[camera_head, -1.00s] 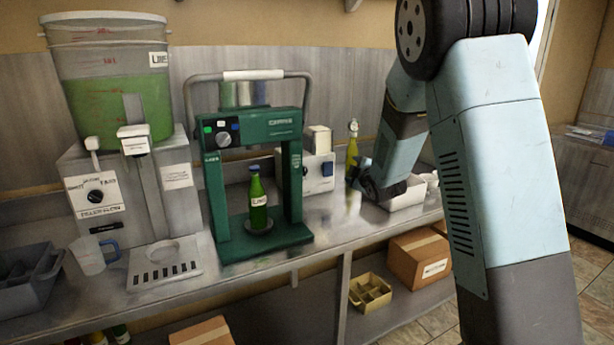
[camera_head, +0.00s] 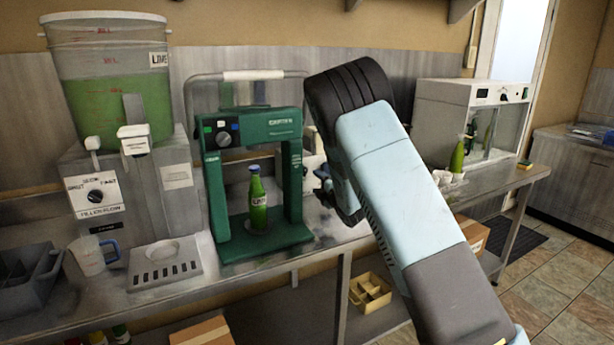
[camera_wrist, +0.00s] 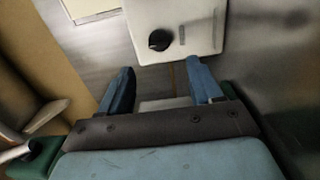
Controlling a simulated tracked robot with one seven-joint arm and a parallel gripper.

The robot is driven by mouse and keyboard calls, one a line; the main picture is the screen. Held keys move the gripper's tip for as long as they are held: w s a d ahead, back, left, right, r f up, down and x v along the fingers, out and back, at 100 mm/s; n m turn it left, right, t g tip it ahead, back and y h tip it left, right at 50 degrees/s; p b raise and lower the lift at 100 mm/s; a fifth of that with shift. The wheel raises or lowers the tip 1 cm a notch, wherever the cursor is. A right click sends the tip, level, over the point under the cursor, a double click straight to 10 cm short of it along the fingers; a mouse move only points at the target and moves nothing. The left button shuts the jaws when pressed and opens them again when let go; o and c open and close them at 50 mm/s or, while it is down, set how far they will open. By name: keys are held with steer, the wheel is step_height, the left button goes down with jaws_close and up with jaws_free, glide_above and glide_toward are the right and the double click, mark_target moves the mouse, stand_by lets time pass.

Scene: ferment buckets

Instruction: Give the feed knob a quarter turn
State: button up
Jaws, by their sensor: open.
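A dark round knob (camera_wrist: 160,40) sits on the pale face of a white box (camera_wrist: 205,30) in the wrist view. A short dark slot is beside it. My gripper (camera_wrist: 161,78) is open and empty, its two blue fingers pointing toward the box. The knob lies ahead of the gap between the fingers, apart from them. In the head view the white box (camera_head: 311,163) is mostly hidden behind the green capper and my arm, and its knob does not show. My gripper's dark end shows in part beside the capper's right post. No knob label is readable as feed.
The green capper (camera_head: 214,190) stands left of my arm with a green bottle (camera_head: 258,200) in it. A green bottle (camera_head: 457,158) and a glass-fronted cabinet (camera_head: 455,92) stand right of my arm on the steel bench.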

mark_target(305, 173)
steer(key=x, duration=0.9)
steer(key=shift+w+a+r, duration=0.1)
steer(key=shift+w, duration=0.1)
steer(key=c, duration=1)
